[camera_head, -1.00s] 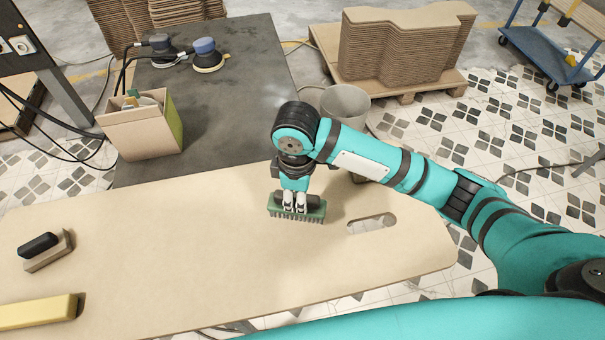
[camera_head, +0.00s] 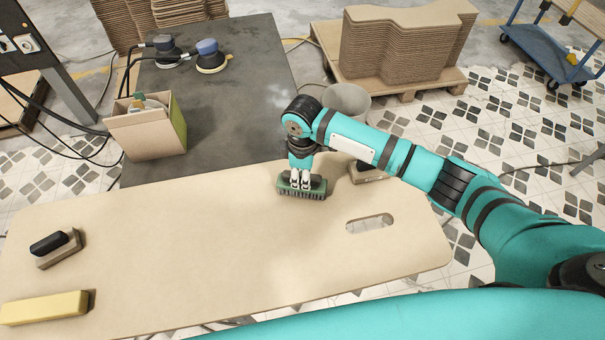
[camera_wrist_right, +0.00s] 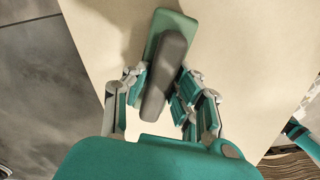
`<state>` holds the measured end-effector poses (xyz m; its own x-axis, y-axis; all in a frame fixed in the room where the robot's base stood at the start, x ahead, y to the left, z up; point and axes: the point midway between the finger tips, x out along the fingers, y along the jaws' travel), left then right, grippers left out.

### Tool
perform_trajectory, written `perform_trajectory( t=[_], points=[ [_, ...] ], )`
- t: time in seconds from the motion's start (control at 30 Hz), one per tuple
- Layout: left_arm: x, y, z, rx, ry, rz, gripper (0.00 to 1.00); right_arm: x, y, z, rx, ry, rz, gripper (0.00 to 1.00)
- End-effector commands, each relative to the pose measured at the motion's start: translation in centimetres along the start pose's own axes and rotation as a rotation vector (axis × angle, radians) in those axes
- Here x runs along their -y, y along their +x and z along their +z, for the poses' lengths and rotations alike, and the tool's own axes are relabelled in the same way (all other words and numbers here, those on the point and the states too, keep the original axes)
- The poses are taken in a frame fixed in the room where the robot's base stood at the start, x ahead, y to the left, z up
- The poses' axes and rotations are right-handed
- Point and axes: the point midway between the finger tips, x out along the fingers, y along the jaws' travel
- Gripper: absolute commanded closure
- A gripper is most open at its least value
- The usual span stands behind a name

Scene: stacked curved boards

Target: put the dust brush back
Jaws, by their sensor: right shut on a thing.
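The dust brush (camera_head: 315,189) has a green block with dark bristles facing down. My right gripper (camera_head: 301,182) is shut on it, near the far edge of the wooden board (camera_head: 200,250). The right wrist view shows the green block (camera_wrist_right: 157,38) and its grey handle (camera_wrist_right: 163,75) between the fingers of my right gripper (camera_wrist_right: 160,90). The bristles are at or just above the board; I cannot tell if they touch it. My left gripper is not in view.
A brown block (camera_head: 366,175) lies right of the brush, partly behind my arm. A black-topped block (camera_head: 57,248) and a yellow bar (camera_head: 44,308) lie at the left. A cardboard box (camera_head: 147,130) and sanders (camera_head: 210,57) stand on the dark table (camera_head: 235,110). The board's middle is clear.

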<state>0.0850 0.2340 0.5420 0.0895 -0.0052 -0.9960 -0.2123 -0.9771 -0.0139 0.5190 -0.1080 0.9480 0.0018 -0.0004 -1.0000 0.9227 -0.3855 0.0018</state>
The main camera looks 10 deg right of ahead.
Motion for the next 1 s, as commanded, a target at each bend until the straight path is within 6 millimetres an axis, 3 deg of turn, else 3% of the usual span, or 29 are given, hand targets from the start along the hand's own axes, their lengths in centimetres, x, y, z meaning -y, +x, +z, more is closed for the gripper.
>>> perform_trajectory(
  t=[0.13,0.17,0.33,0.7,1.0],
  points=[
    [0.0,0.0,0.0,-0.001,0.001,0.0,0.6,0.0,0.2,0.0,-0.001,0.001,0.0,1.0],
    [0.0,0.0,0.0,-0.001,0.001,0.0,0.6,0.0,0.3,0.0,-0.001,0.001,-0.001,0.76],
    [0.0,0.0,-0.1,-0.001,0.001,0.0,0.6,0.0,0.2,0.0,0.0,0.0,0.0,0.54],
    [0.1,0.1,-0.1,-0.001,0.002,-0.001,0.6,0.0,-0.4,-0.1,-0.002,0.0,0.001,0.54],
    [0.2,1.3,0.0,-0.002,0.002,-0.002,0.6,-0.1,-6.1,-0.1,-0.004,-0.001,0.004,0.54]
  ],
)
